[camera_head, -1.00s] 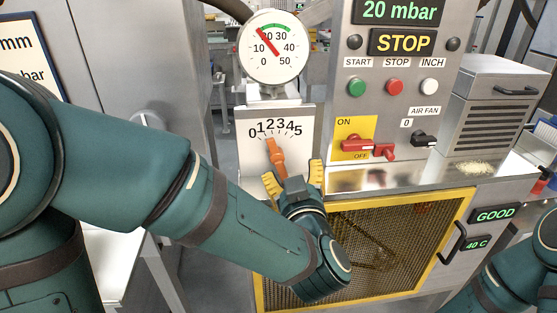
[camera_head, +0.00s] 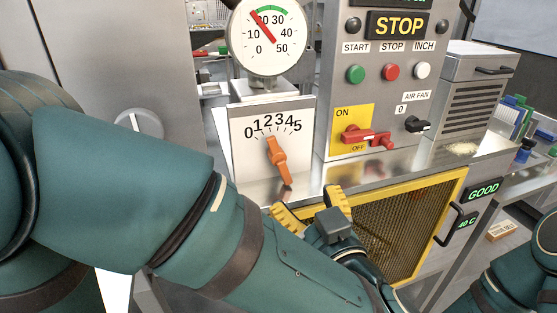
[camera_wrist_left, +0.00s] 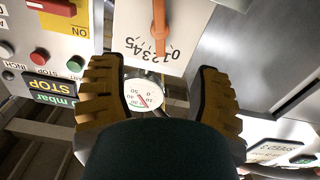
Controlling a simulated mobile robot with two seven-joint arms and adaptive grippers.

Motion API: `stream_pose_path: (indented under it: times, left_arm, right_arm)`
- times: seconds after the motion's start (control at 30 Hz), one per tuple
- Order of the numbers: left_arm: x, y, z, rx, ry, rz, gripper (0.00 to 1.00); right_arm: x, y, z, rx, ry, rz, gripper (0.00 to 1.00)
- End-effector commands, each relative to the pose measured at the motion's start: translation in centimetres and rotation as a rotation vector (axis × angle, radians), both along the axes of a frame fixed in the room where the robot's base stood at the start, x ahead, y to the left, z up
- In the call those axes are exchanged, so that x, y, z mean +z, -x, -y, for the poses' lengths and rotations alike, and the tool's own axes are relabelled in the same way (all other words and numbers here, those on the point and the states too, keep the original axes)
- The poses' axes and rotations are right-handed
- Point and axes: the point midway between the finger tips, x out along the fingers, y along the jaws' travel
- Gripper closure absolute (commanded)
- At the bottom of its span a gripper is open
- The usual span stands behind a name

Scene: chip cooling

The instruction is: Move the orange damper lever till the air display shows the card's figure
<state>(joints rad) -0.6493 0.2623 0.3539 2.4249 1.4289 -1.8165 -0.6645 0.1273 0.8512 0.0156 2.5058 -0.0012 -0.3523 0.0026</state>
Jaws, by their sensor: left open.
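The orange damper lever (camera_head: 278,160) sits on a white plate with a 0 to 5 scale (camera_head: 250,165); its upper end leans toward about 1 to 2 and its handle hangs down, slightly right. It also shows in the left wrist view (camera_wrist_left: 159,22), above the gap between my fingers. My left gripper (camera_head: 312,207) is open and empty, below and right of the handle, apart from it. In the wrist view, its yellow fingers (camera_wrist_left: 161,75) are spread. The air display is cut off in the head view; the wrist view shows part of an "mbar" display (camera_wrist_left: 52,98). The card and right gripper are out of view.
A round dial (camera_head: 268,38) above the scale reads about 20. The red ON/OFF switch (camera_head: 365,137) and fan knob (camera_head: 417,124) are to the right. A yellow-framed mesh door (camera_head: 410,215) lies behind my left gripper; my right arm shows at lower right.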

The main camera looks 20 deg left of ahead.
Motion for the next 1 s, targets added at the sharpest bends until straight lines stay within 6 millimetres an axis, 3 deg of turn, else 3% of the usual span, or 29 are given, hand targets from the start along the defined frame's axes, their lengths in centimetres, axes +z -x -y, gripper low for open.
stream_pose_path:
  times: [0.6,0.8,1.0]
  left_arm:
    - [0.0,-9.0,-6.2,0.003,0.001,0.002,0.36]
    - [0.0,-10.6,-7.2,0.001,0.001,0.0,0.36]
    - [0.0,-11.0,-7.5,-0.001,0.0,0.001,0.36]
  right_arm:
    - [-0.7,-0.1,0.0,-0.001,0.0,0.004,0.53]
    - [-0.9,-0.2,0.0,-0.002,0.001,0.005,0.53]
    - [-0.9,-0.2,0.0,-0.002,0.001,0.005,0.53]
